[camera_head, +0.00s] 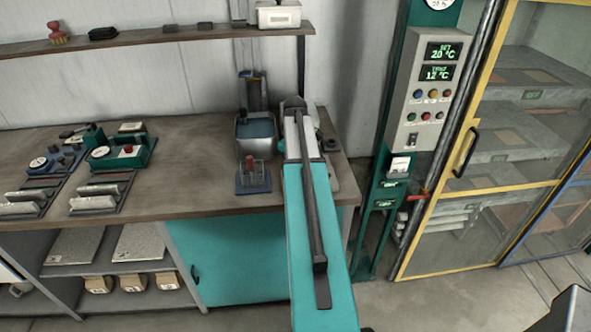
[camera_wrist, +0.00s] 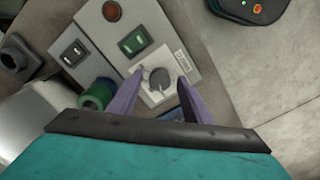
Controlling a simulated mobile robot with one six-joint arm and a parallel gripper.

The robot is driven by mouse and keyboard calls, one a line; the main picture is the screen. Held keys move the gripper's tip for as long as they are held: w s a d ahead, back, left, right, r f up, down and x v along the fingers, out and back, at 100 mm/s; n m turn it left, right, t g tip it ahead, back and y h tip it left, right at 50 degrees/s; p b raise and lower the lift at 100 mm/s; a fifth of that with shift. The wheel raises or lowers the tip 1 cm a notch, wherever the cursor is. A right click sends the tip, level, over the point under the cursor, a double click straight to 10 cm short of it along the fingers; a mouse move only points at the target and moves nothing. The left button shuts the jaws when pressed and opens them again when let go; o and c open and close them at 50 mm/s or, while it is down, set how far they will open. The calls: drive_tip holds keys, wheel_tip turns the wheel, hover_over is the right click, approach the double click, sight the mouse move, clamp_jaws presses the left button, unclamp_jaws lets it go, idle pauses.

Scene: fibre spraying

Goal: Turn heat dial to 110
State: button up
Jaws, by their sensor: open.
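The heat dial (camera_wrist: 158,80) is a round grey knob on a pale square plate, on a light grey panel (camera_wrist: 120,45) in the wrist view. Its scale marks are too small to read. My gripper (camera_wrist: 160,76) is open, with one purple finger on each side of the dial. I cannot tell whether either finger touches it. In the head view my teal arm covers the dial and my gripper. A control box (camera_head: 425,85) there shows a SET reading of about 20 °C and a lower reading of about 12 °C.
A green cylinder (camera_wrist: 97,94) is close by the left finger. A water tub (camera_head: 256,133) stands on the bench left of my arm.

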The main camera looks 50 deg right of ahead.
drive_tip(key=c, duration=1.1)
drive_tip(key=shift+o, duration=0.2)
drive_tip(key=shift+m, duration=0.4)
drive_tip(key=m, duration=0.3)
drive_tip(key=m+b, duration=0.1)
drive_tip(key=m, duration=0.7)
drive_tip(key=shift+m, duration=1.9)
